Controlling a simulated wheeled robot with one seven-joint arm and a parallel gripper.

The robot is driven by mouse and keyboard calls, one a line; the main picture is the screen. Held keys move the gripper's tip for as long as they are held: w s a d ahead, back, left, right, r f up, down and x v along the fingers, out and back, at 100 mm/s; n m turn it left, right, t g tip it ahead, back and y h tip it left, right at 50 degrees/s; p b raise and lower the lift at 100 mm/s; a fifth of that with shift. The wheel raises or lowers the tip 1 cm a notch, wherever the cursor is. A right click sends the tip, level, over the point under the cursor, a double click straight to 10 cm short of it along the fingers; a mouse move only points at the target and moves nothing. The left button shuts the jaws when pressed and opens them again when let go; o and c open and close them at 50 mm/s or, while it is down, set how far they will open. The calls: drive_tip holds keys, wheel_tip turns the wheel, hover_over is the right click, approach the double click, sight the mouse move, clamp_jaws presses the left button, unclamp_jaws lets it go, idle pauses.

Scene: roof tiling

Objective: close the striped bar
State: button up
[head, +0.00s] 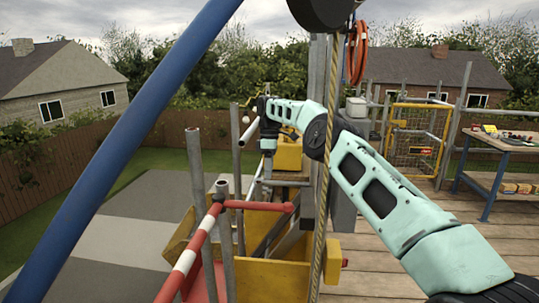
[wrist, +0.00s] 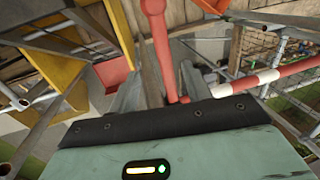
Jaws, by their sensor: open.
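The striped bar (head: 190,250) is red and white. In the head view it slopes from the lower left up to a grey post, where a plain red arm (head: 255,205) runs on to the right. The wrist view shows the striped part (wrist: 265,81) at right and the red arm (wrist: 165,45) reaching away from the middle. My gripper (head: 268,150) is above and beyond the red arm's right end. It is open and empty. In the wrist view, the red arm appears between my grey fingers (wrist: 160,82); I cannot tell whether they touch it.
Yellow panels (head: 270,280) and grey scaffold poles (head: 198,165) crowd the area around the bar. A rope (head: 322,190) hangs before my arm. A yellow mesh gate (head: 415,138) and a blue workbench (head: 500,150) stand at right. Wooden decking (head: 390,270) there is clear.

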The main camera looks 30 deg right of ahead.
drive_tip(key=r+p, duration=0.2)
drive_tip(key=p, duration=0.1)
drive_tip(key=r+p, duration=0.2)
drive_tip(key=p, duration=0.1)
drive_tip(key=r+p, duration=0.2)
drive_tip(key=shift+w+d+p, duration=0.35)
drive_tip(key=shift+w+p, duration=0.05)
drive_tip(key=shift+f, duration=0.1)
